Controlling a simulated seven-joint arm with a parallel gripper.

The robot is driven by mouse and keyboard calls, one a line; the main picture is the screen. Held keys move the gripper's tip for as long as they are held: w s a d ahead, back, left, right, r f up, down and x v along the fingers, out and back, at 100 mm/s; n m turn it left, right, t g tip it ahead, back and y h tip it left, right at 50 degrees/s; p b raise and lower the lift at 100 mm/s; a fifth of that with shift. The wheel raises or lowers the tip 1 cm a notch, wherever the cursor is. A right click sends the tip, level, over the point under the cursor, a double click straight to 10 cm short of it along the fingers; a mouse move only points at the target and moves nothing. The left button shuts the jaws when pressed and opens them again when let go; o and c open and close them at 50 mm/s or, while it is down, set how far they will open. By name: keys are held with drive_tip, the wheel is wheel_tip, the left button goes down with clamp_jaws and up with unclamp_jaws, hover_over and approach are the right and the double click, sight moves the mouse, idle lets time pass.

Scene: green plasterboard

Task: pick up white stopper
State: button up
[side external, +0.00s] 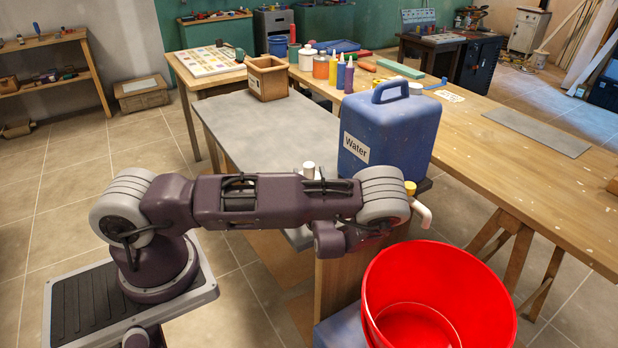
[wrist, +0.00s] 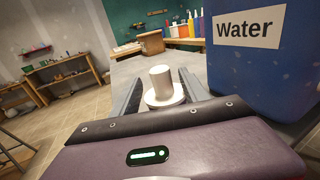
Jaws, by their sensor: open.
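The white stopper (wrist: 161,85) is a small upright cylinder on a wider round base, in the middle of the wrist view. In the side view its top (side external: 309,169) shows just behind my arm, by the grey table's near end. My gripper (wrist: 160,82) is open, with one finger on each side of the stopper in the wrist view. I cannot tell whether the fingers touch it. In the side view my arm hides the gripper's fingers and the stopper's lower part.
A big blue water jug (side external: 388,135) with a spout stands close to the right of the stopper. A red bucket (side external: 478,285) is below the spout. A wooden box (side external: 268,78) stands at the grey table's (side external: 245,125) far end. The table's middle is clear.

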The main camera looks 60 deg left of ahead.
sight(307, 163)
drive_tip(key=x, duration=0.6)
drive_tip(key=shift+w+f, duration=0.1)
clamp_jaws()
